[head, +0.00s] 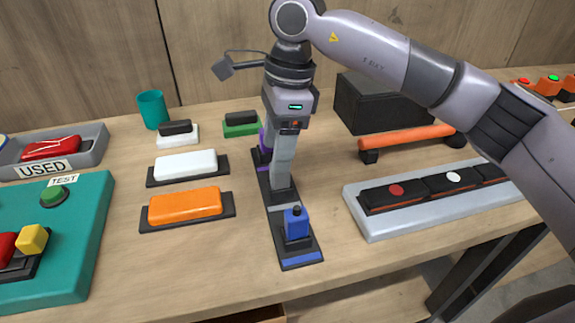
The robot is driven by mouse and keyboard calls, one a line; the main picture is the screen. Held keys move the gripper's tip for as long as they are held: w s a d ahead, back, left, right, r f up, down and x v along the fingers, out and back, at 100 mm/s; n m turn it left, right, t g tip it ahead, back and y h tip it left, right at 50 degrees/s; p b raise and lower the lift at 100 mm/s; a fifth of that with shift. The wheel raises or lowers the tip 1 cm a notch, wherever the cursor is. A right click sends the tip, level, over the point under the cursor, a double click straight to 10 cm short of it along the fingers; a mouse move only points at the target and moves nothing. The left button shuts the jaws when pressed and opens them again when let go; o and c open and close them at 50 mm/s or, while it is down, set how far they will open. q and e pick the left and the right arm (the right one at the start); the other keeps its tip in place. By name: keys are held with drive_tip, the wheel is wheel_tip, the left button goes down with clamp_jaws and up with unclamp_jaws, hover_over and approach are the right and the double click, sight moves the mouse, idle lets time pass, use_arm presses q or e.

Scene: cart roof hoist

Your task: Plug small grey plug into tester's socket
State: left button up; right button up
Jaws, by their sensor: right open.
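My right gripper (282,192) points straight down at the middle pad (285,207) of a row of dark pads. It is open; its fingers hide most of what stands there. That pad has a pale grey strip at its front. I cannot make out the small grey plug for certain; it may be hidden by the fingers. A blue plug (297,223) stands upright on the front pad, and a purple one (263,142) shows partly behind the gripper. The teal tester (88,232), labelled TEST, lies at the left with a green button (53,196). Its socket cannot be told clearly. My left gripper is out of view.
A yellow block (31,239) sits on the tester. An orange block (185,204) and a white block (186,164) lie between tester and pads. A grey USED tray (92,150) is behind the tester. A pale tray (372,229) of dark modules stands right. Front wood is clear.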

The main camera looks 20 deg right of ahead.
sight(280, 179)
drive_tip(key=shift+w+d+r, duration=0.2)
drive_tip(key=shift+w+d, duration=0.15)
drive_tip(key=shift+d, duration=0.15)
drive_tip(key=shift+d+f, duration=0.1)
drive_tip(key=shift+f, duration=0.15)
drive_tip(key=f, duration=0.4)
drive_tip(key=f+p, duration=0.1)
drive_tip(key=f, duration=0.1)
drive_tip(key=shift+w+a+f, duration=0.25)
drive_tip(key=shift+w+a, duration=0.05)
drive_tip(key=shift+a, duration=0.05)
drive_tip(key=c, duration=1)
